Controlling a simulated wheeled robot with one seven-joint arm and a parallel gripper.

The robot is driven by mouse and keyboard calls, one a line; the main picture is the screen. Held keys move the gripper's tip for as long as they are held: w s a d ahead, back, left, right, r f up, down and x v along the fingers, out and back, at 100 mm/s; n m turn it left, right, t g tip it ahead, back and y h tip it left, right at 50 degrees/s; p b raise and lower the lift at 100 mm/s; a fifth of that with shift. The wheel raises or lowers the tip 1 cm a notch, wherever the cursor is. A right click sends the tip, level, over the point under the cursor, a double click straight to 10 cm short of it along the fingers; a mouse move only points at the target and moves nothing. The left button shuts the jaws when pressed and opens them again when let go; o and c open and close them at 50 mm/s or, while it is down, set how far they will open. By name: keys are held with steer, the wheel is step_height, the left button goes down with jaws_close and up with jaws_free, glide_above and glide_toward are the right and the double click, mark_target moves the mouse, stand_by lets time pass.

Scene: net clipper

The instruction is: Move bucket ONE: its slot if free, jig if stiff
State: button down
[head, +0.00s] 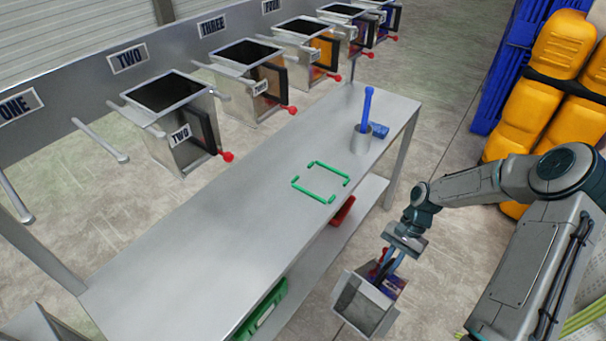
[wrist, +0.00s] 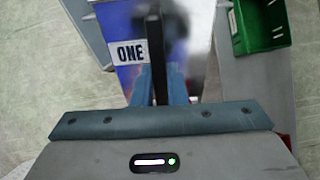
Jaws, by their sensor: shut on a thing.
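My gripper (head: 388,258) is shut on the black handle of a grey metal bucket (head: 362,303), held off the bench at its right side. In the wrist view the blue fingers (wrist: 158,82) close around the handle (wrist: 156,45), and the bucket's plate (wrist: 131,52) reads ONE. The bucket looks tilted, its open top toward the head camera; a red part shows beside the fingers. The slot under the ONE sign (head: 18,105) is empty, with bare rods (head: 103,142) sticking out. Green corner marks (head: 320,182) on the bench frame an empty rectangle.
Bucket TWO (head: 180,148) and several more hang in a row along the rail. A grey cup with a blue tool (head: 366,108) and a blue block (head: 380,131) stand at the bench's far end. A green crate (head: 265,310) and red bin (head: 343,210) are below. The near benchtop is clear.

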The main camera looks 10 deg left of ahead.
steer(key=a+r+m+t+y, duration=0.3)
steer(key=r+m+t+y, duration=0.1)
steer(key=r, duration=0.3)
steer(key=a+r+m+t+y, duration=0.3)
steer(key=r+m+t+y, duration=0.1)
steer(key=r+m, duration=0.3)
steer(key=s+a+r+m+t+y, duration=0.1)
steer(key=a+r+m+t+y, duration=0.2)
steer(key=r, duration=0.5)
steer(key=m+t+y, duration=0.1)
steer(key=m+y, duration=0.1)
steer(key=shift+m+t, duration=0.3)
steer(key=shift+m, duration=0.1)
